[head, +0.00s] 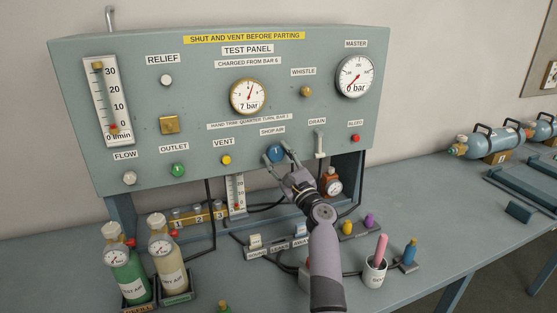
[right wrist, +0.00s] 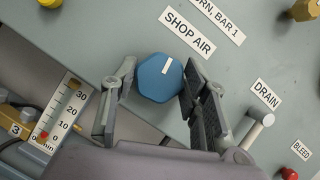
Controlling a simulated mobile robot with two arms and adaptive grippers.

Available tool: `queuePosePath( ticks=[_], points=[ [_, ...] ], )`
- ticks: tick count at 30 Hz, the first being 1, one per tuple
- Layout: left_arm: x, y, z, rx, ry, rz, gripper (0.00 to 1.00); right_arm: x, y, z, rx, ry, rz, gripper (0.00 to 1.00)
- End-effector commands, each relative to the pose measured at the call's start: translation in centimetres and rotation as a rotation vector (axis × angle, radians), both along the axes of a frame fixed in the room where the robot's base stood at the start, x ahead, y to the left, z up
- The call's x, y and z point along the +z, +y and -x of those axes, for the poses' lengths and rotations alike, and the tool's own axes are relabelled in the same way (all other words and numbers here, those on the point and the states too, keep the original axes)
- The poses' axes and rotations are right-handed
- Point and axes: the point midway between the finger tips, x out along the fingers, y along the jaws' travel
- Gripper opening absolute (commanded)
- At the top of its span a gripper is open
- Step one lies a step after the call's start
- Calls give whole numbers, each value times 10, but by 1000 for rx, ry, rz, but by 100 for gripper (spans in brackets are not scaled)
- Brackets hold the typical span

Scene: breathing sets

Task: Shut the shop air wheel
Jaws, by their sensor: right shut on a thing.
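The shop air wheel (head: 275,153) is a blue, many-sided knob on the lower front of the grey-green test panel (head: 215,112), just below its SHOP AIR label. My right gripper (head: 282,153) reaches up to it from below and is shut on it. In the right wrist view the wheel (right wrist: 158,78) sits between the two fingers of the gripper (right wrist: 158,84). A short white mark on its face points up and slightly right. The gauge (head: 248,96) above it reads about 7 bar. My left gripper is out of view.
The drain lever (head: 319,145) and red bleed knob (head: 355,138) are close on the right; the yellow vent knob (head: 226,160) is on the left. Below stand a green bottle (head: 128,275), a cream bottle (head: 168,268) and a white cup (head: 374,274). Blue cylinders (head: 480,143) lie at right.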

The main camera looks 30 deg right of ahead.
Motion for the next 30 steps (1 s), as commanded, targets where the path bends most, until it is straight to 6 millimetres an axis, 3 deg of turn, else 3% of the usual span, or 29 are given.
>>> queuePosePath(
  ticks=[12, 28, 29, 30],
  points=[
    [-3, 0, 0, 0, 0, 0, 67, -1, 1, -1, 1, -39, -170, 14],
    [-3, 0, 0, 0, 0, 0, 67, 0, 1, 0, 0, -45, -188, 14],
    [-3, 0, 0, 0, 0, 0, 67, 0, 1, 0, 0, -45, -188, 44],
    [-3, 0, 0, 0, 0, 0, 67, 0, 1, 0, 0, -45, -188, 46]
  ],
)
